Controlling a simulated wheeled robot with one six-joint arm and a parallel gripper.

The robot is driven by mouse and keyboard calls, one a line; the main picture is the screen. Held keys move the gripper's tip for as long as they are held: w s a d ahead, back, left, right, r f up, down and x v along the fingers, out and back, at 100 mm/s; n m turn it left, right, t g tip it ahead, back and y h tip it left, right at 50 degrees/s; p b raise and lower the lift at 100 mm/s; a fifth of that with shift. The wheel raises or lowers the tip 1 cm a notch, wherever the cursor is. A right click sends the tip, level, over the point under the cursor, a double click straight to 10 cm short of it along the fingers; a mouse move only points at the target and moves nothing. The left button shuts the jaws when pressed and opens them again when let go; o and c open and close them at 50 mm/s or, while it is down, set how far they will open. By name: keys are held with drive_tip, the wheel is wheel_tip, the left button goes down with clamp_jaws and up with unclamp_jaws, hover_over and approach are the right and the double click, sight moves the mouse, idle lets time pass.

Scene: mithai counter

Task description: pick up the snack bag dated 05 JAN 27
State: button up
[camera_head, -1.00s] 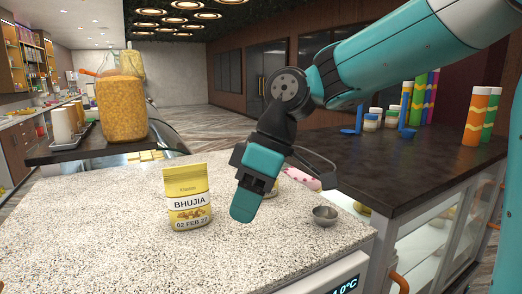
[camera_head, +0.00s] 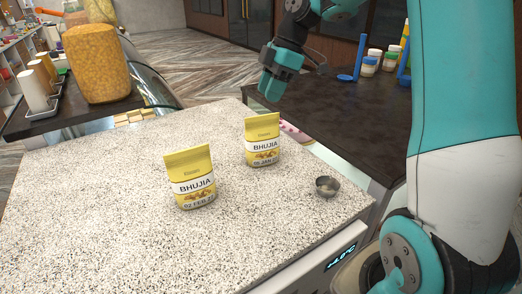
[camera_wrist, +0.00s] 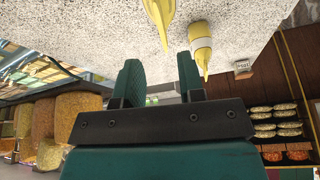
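Two yellow BHUJIA bags stand upright on the speckled counter (camera_head: 110,215). The bag whose label reads 05 JAN 27 (camera_head: 262,130), its last digits small, stands farther back and to the right. The bag dated 02 FEB 27 (camera_head: 188,168) stands nearer and to the left. My gripper (camera_head: 267,88) is raised beyond and above the 05 JAN bag, apart from both. In the wrist view my gripper's two fingers (camera_wrist: 160,82) are spread with nothing between them. Two yellow bags show beyond them, seen edge-on; their dates cannot be read there.
A small metal bowl (camera_head: 327,186) sits right of the bags near the counter edge. A pink item (camera_head: 296,132) lies partly hidden behind the 05 JAN bag. A big snack-filled jar (camera_head: 97,65) stands back left. The dark counter (camera_head: 345,125) holds jars at right. The front left is clear.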

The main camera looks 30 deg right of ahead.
sight(260, 116)
drive_tip(key=p+x, duration=0.3)
drive_tip(key=x, duration=0.4)
drive_tip(key=shift+s+a+f, duration=0.15)
drive_tip(key=shift+a+f, duration=0.1)
drive_tip(key=shift+f, duration=0.1)
clamp_jaws()
